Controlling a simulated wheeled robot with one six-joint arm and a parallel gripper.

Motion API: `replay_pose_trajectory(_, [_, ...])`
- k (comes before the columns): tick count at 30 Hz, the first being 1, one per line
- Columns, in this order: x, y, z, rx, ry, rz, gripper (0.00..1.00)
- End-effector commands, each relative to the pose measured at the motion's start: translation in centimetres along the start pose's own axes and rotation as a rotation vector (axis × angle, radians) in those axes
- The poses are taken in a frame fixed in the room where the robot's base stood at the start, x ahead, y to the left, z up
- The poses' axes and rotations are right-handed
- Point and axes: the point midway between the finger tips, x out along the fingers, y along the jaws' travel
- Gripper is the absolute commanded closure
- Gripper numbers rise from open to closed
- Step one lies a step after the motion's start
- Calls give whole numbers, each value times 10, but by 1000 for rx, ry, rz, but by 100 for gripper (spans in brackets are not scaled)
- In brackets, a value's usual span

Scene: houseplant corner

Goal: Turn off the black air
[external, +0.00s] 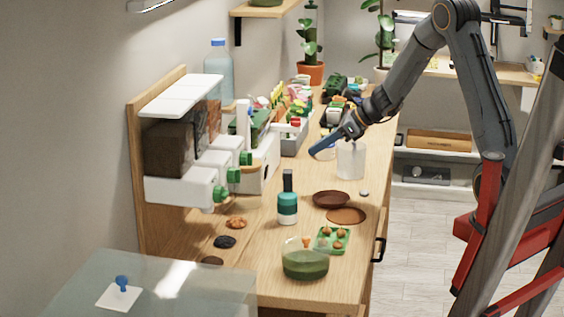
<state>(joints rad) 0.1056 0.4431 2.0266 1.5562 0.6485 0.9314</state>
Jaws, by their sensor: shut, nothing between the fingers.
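I cannot make out which thing the task calls the black air. On the left, a white dispenser unit (178,190) on a wooden back board holds dark brown and blackish blocks of material. Green knobs stick out along its front: a near one (220,193), a middle one (234,175) and a far one (246,158). My gripper (315,152), with blue fingers, is shut and empty. It is above the far half of the table, right of the dispenser and apart from the knobs, close to a clear cup (351,161).
A teal bottle (287,207), brown saucers (331,199), a green tray (332,239) and a glass bowl (305,262) stand on the table (285,287). A black pile (224,241) lies below the dispenser.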

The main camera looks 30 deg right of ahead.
Motion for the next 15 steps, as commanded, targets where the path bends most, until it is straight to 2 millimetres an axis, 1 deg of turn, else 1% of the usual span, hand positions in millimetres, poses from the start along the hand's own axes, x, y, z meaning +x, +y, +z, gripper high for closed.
replay_pose_trajectory(5, [2,0,0,-2,1,1,100])
replay_pose_trajectory(8, [10,1,0,-2,1,2,100])
replay_pose_trajectory(11, [24,2,0,-3,3,4,100])
replay_pose_trajectory(15, [49,2,0,-2,3,4,100])
